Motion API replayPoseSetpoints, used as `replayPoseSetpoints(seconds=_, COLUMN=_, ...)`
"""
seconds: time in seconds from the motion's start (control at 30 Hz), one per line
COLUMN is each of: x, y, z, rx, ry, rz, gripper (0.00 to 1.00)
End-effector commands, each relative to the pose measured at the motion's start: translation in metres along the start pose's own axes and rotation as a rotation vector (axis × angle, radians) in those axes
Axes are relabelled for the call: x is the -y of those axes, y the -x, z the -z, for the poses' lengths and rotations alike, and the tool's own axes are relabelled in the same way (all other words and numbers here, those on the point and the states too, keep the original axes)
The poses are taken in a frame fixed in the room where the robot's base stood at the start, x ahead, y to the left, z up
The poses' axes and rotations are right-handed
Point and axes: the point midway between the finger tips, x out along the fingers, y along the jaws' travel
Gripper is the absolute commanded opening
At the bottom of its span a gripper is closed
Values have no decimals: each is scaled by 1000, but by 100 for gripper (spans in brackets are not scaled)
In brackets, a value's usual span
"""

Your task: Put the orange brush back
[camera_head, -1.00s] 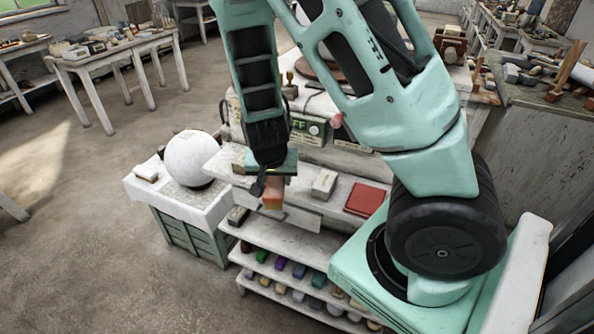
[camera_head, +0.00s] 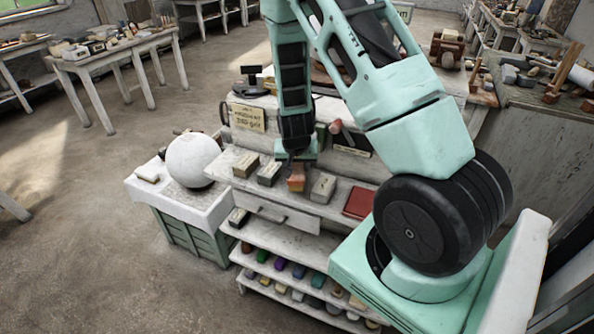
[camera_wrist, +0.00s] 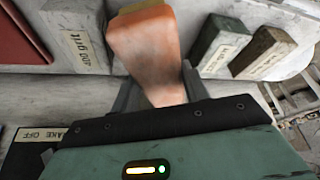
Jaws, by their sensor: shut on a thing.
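The orange brush (camera_head: 297,183) is a small orange block with a paler, chalky face. My gripper (camera_head: 296,165) is shut on it and points down over the upper shelf of the white bench (camera_head: 225,165). In the wrist view the brush (camera_wrist: 147,45) sticks out between the two grey fingers (camera_wrist: 158,92). It is in line with a row of labelled blocks, between a dark grey block (camera_head: 268,173) and a light grey block (camera_head: 322,187). I cannot tell whether the brush touches the shelf.
A brown block (camera_head: 246,165) stands left in the row and a red slab (camera_head: 360,203) lies right. The light grey block reads "400 grit" in the wrist view (camera_wrist: 78,45). A white plaster sphere (camera_head: 190,160) stands to the left. Lower shelves (camera_head: 270,235) hold several coloured items.

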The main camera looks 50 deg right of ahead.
Motion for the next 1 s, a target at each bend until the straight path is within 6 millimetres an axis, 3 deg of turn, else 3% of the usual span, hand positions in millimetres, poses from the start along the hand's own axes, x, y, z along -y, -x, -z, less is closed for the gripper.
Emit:
replayPoseSetpoints(seconds=0.2, x=-1, y=-23, z=-11, rx=5, ry=0, rz=-2, gripper=24)
replayPoseSetpoints(seconds=0.73, x=-2, y=-35, z=-11, rx=0, ry=0, rz=0, gripper=24)
replayPoseSetpoints(seconds=0.77, x=-2, y=-34, z=-11, rx=1, ry=0, rz=0, gripper=54)
replayPoseSetpoints(seconds=0.8, x=-2, y=-33, z=-10, rx=1, ry=0, rz=0, gripper=65)
replayPoseSetpoints(seconds=1.0, x=-2, y=-33, z=-10, rx=1, ry=0, rz=0, gripper=67)
